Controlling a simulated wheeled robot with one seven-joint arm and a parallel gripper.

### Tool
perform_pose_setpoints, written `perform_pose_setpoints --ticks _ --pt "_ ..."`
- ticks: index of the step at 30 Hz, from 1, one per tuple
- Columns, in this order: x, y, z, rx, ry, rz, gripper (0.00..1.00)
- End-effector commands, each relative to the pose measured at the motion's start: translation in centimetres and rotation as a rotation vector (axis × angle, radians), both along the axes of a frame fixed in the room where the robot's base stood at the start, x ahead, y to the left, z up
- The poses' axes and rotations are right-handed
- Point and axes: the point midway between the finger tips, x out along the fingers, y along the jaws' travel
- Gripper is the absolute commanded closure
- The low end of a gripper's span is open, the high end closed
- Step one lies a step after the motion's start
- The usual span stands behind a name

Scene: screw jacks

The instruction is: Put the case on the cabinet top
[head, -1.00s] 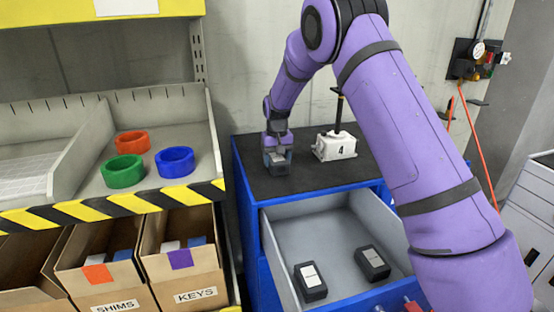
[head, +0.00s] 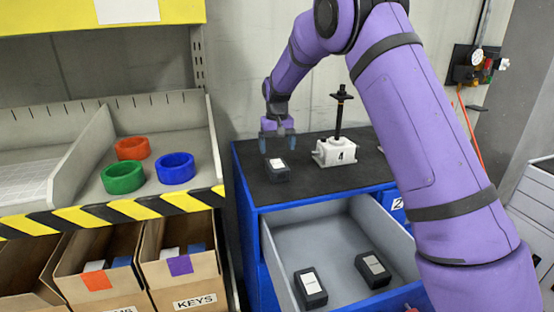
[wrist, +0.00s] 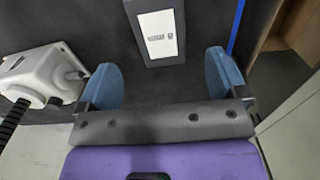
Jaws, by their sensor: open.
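A dark case (head: 277,170) with a white label lies on the black top of the blue cabinet (head: 315,191), near its left side. In the wrist view the case (wrist: 158,30) sits beyond the fingertips, apart from them. My gripper (head: 277,142) is open and empty above the case; its blue fingers (wrist: 163,82) are spread wide. Two similar dark cases, a left one (head: 311,287) and a right one (head: 373,269), lie in the open grey drawer (head: 320,243) below the cabinet top.
A white screw jack (head: 335,153) marked 4 with a black spindle stands on the cabinet top, right of the case. A shelf at left holds green (head: 123,177), blue (head: 175,168) and red (head: 132,148) rings, with cardboard boxes (head: 187,262) below.

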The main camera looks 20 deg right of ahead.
Motion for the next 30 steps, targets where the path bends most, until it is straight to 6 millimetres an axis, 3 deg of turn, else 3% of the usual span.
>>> perform_pose_setpoints --ticks 3,7,19,23,30 --pt "0.0 0.0 2.2 0.001 -0.004 0.000 0.09" --pt "0.0 0.0 3.7 0.001 -0.001 0.000 0.09" --pt "-0.5 -0.2 5.4 0.003 -0.006 -0.001 0.09" --pt "-2.4 -0.9 7.9 0.014 -0.029 -0.006 0.09" --pt "-8.8 -2.7 14.0 0.040 -0.096 -0.014 0.09"
